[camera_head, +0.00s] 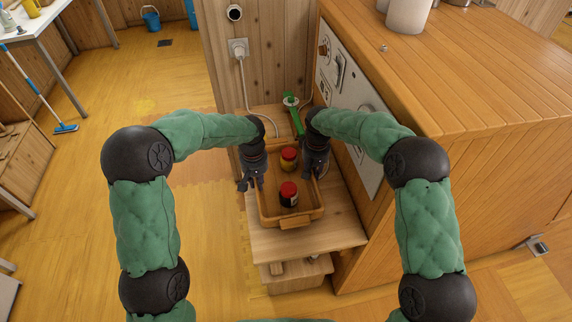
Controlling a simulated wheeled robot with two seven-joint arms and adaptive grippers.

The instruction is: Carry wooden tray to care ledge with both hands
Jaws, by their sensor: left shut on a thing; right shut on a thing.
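The wooden tray (297,211) is in the middle of the head view, on or just over a low wooden ledge (312,239); I cannot tell whether it touches. Two jars with red lids stand in it, a dark one (288,195) near the front and a yellowish one (289,159) further back. My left gripper (250,185) is shut on the tray's left wall. My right gripper (317,172) is shut on the tray's right wall. The fingertips are partly hidden against the walls.
A green object (293,114) lies behind the tray. A large wooden cabinet (470,180) with a panel of controls (345,90) stands close on the right. A wooden wall with a socket (238,48) and cable is behind.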

